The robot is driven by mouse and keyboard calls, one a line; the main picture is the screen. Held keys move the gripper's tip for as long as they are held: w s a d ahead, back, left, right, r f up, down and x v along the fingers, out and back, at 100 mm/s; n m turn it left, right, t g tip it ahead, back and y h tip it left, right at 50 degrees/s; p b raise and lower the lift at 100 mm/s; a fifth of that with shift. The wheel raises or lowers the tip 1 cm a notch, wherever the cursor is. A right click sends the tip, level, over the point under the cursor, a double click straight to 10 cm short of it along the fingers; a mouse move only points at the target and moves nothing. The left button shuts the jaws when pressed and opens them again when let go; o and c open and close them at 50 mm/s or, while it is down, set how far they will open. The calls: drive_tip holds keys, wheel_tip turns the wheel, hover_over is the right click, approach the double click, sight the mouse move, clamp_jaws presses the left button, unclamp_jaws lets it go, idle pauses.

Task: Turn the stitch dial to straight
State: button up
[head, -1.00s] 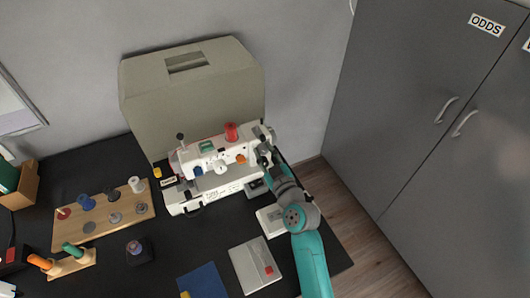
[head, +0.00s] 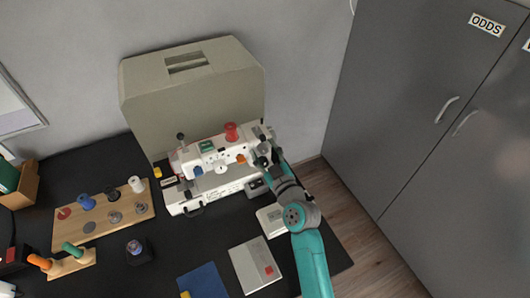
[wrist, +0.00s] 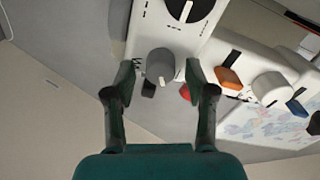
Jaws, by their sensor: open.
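The sewing machine (head: 220,180) is white and stands on the dark table. In the wrist view a round grey dial (wrist: 160,65) with a pale pointer mark sits on its white face. A larger black dial (wrist: 184,10) with a white pointer is cut by the top edge. I cannot read which is the stitch dial. My gripper (wrist: 160,76) is open, with one finger on each side of the grey dial. Whether the fingers touch it, I cannot tell. In the head view my gripper (head: 269,158) is at the machine's right end.
An orange lever (wrist: 228,78), a white knob (wrist: 270,88) and a blue part (wrist: 297,106) are right of the fingers. A red spool (head: 231,132) stands on top of the machine. A beige cover (head: 190,95) is behind it. A spool board (head: 105,215) lies left.

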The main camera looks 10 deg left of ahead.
wheel_tip(320, 180, up, 10)
drive_tip(key=shift+f, duration=0.2)
idle(0.5)
drive_tip(key=s+d+f+m+h, duration=0.2)
drive_tip(key=s+d+f, duration=0.4)
drive_tip(key=s, duration=0.1)
drive_tip(key=s+d+f+m+h, duration=0.2)
drive_tip(key=s+d+f, duration=0.3)
drive_tip(key=s, duration=0.3)
drive_tip(key=s+d+f+m+h, duration=0.2)
drive_tip(key=s+d+f, duration=0.4)
drive_tip(key=s+d, duration=0.1)
drive_tip(key=shift+s+d+f+t, duration=0.3)
drive_tip(key=shift+s+d, duration=0.05)
drive_tip(key=s+d+r+m+h, duration=0.1)
drive_tip(key=s+d, duration=0.1)
drive_tip(key=s, duration=0.7)
drive_tip(key=s+d+r+m+h, duration=0.1)
drive_tip(key=s+d+r+m, duration=0.1)
drive_tip(key=s, duration=0.7)
drive_tip(key=s+d+r+m+g+h, duration=0.1)
drive_tip(key=s+d, duration=0.3)
drive_tip(key=s, duration=0.5)
drive_tip(key=shift+s+d+r+m+h, duration=0.15)
drive_tip(key=shift+s+r+m+h, duration=0.15)
drive_tip(key=shift+r+h, duration=0.3)
drive_tip(key=shift+r, duration=0.1)
